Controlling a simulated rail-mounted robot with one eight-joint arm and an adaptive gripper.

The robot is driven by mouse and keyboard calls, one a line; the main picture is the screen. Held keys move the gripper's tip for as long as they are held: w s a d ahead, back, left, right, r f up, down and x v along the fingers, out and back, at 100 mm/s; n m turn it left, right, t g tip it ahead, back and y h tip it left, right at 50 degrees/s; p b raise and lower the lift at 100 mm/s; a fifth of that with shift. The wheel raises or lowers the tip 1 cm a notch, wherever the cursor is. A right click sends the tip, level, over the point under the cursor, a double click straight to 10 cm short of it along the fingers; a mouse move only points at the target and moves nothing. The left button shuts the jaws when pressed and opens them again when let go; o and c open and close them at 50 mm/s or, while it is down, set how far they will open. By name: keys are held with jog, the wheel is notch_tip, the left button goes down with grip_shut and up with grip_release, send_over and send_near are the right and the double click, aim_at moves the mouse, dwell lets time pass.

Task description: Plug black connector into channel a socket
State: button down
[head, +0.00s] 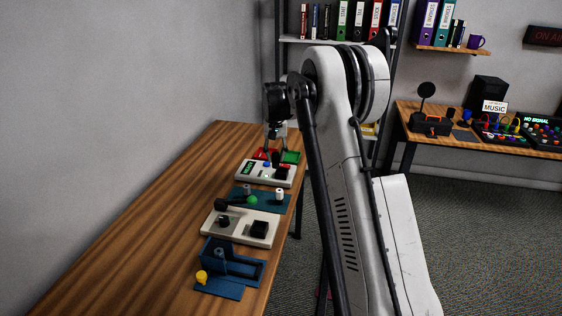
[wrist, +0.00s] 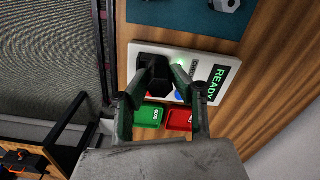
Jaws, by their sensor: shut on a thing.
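A white panel (wrist: 217,67) carries a lit READY display, a small green light and a blue round part. The same panel (head: 250,177) lies on the wooden bench in the head view. My gripper (wrist: 166,74) is over this panel, its fingers shut on a black connector (wrist: 155,74). The connector is at or just above the panel's dark block; I cannot tell whether it is seated, as the fingers hide the contact. In the head view my gripper (head: 274,133) is small and above the panel. No channel a label is readable.
A green bin (wrist: 149,116) and a red bin (wrist: 179,120) sit beside the panel. A teal board (head: 270,203), a beige board (head: 217,233) and a blue fixture (head: 255,272) line the bench's front edge. The bench's left side is clear.

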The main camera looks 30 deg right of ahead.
jog(key=s+a+r+p, duration=0.1)
jog(key=s+a+r, duration=0.2)
jog(key=a+r, duration=0.4)
jog(key=shift+s+r+p, duration=0.3)
jog(key=shift+r+p, duration=0.05)
jog(key=shift+r, duration=1.05)
